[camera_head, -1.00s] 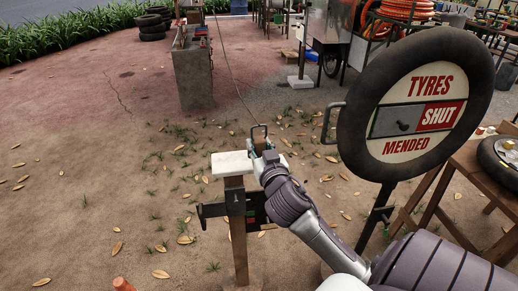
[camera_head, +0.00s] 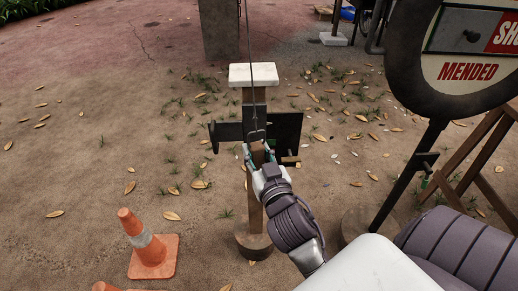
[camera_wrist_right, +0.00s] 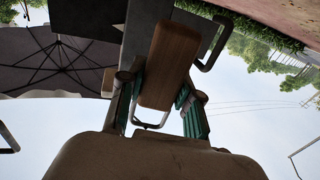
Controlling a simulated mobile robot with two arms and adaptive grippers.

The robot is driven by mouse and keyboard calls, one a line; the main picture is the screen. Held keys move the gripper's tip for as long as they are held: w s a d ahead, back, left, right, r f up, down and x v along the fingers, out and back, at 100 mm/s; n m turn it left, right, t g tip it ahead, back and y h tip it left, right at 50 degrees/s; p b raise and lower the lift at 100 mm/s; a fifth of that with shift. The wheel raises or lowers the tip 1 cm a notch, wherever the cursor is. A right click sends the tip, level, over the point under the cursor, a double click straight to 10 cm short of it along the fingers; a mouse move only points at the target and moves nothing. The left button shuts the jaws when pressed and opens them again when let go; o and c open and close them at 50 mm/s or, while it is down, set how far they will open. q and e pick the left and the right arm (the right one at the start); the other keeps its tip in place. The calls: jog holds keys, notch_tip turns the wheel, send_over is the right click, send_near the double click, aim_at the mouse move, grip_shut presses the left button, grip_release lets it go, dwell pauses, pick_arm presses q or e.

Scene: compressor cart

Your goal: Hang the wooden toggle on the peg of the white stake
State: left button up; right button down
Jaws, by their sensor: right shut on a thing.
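The stake is a brown post (camera_head: 249,200) with a white top block (camera_head: 253,75), standing in the middle of the head view. A dark plate (camera_head: 284,135) crosses it, and a short peg-like stub (camera_head: 290,160) shows at the plate's lower right. My right gripper (camera_head: 259,153) is in front of the post, below the white top. It is shut on the wooden toggle (camera_wrist_right: 168,65), which shows as a brown block between the fingers (camera_wrist_right: 158,110) in the right wrist view. A cord (camera_head: 247,35) runs down to a dark loop (camera_head: 256,134) at the gripper. My left gripper is not in view.
An orange cone (camera_head: 150,250) stands at the lower left. Bare ground with leaves lies left of the stake.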

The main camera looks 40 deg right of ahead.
aim_at(255, 125)
jog(key=shift+w+d+f, duration=0.1)
jog(key=shift+w+d, duration=0.5)
jog(key=shift+w, duration=0.35)
jog(key=shift+w+d+f, duration=0.1)
jog(key=shift+w+d, duration=0.45)
jog(key=shift+w, duration=0.35)
jog(key=shift+w+d+f, duration=0.1)
jog(key=shift+w+d, duration=0.5)
jog(key=shift+w, duration=0.35)
jog(key=shift+w+d, duration=0.4)
jog(key=shift+w, duration=0.25)
jog(key=shift+d+b, duration=0.15)
jog(key=shift+b, duration=0.15)
jog(key=shift+d+r, duration=0.1)
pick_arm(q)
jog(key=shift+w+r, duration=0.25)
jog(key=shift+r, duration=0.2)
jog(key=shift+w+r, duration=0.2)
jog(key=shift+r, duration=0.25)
pick_arm(e)
jog(key=shift+w+d, duration=0.1)
jog(key=shift+d, duration=0.05)
